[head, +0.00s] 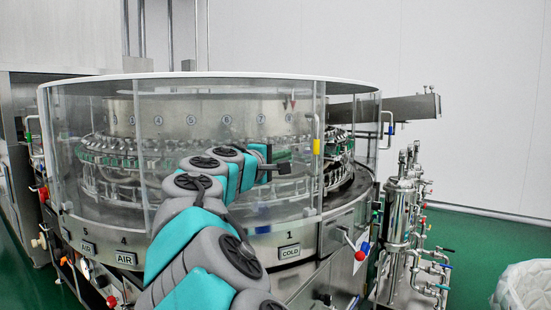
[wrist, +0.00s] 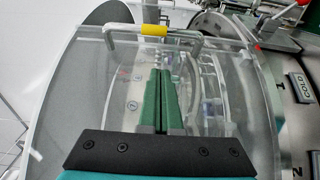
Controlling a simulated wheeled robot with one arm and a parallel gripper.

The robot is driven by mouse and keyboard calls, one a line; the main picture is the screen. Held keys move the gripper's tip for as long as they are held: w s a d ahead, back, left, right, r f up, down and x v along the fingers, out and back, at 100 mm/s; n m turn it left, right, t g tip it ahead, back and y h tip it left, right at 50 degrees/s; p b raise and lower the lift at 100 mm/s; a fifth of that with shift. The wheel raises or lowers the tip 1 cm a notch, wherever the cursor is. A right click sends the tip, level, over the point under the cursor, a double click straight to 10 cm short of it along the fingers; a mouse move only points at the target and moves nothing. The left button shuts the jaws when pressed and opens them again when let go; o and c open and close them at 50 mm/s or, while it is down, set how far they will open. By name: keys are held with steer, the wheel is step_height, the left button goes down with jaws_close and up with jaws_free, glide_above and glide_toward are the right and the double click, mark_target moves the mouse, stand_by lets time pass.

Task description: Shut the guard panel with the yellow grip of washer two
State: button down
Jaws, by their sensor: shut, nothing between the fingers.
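The clear curved guard panel (head: 296,205) stands on the near right side of the round washer. Its grip is a metal bar handle with a yellow sleeve (head: 316,147), near the panel's right edge. In the wrist view the yellow grip (wrist: 154,29) lies beyond my fingertips, near the panel's edge. My gripper (head: 284,168) is in front of the clear panel, left of and a little below the grip in the head view. Its green fingers (wrist: 160,72) are together and empty, apart from the grip. Right of the panel edge the carousel (head: 340,175) shows more clearly, as through a gap.
Another handle with a blue sleeve (head: 390,130) is farther right. Green floor (head: 475,235) is clear between pipes and bin.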

steer(key=w+d, duration=0.3)
steer(key=d, duration=0.2)
steer(key=shift+d, duration=0.35)
